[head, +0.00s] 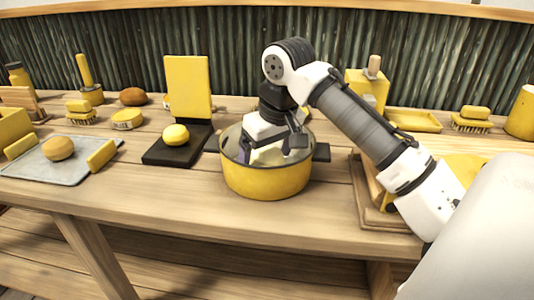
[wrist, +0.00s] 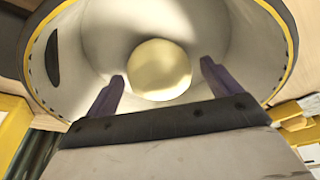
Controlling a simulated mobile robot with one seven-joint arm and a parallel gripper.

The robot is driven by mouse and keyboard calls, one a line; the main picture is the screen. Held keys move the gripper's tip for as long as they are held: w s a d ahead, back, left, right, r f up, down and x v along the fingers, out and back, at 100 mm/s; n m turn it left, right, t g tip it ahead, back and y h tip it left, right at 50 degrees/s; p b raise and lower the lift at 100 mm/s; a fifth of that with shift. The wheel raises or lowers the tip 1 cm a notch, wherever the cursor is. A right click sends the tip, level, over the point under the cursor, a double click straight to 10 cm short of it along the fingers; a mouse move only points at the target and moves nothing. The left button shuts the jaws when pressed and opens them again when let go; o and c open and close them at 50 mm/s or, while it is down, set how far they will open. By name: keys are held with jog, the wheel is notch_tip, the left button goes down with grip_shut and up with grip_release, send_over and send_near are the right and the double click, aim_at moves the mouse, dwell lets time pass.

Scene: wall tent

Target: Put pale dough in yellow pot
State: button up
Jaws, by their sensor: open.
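The yellow pot (head: 266,182) stands on the wooden table, and its pale inside (wrist: 105,40) fills much of the wrist view. A round pale yellow dough ball (wrist: 160,70) is inside the pot, seen between my two dark fingers. My gripper (wrist: 161,75) is open, with a finger on either side of the ball and gaps to both. In the head view my gripper (head: 268,150) reaches down into the pot, and the wall and wrist hide the ball. I cannot tell whether the ball touches the pot bottom.
Left of the pot, a black stand (head: 160,152) holds a yellow ball (head: 176,134). Further left, a grey tray (head: 75,170) holds a tan bun (head: 58,148) and yellow blocks. A brown bun (head: 133,96) lies behind. Brushes and a wooden board are to the right. The front table strip is clear.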

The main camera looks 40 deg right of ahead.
jog(key=v, duration=1.2)
jog(key=shift+p, duration=0.4)
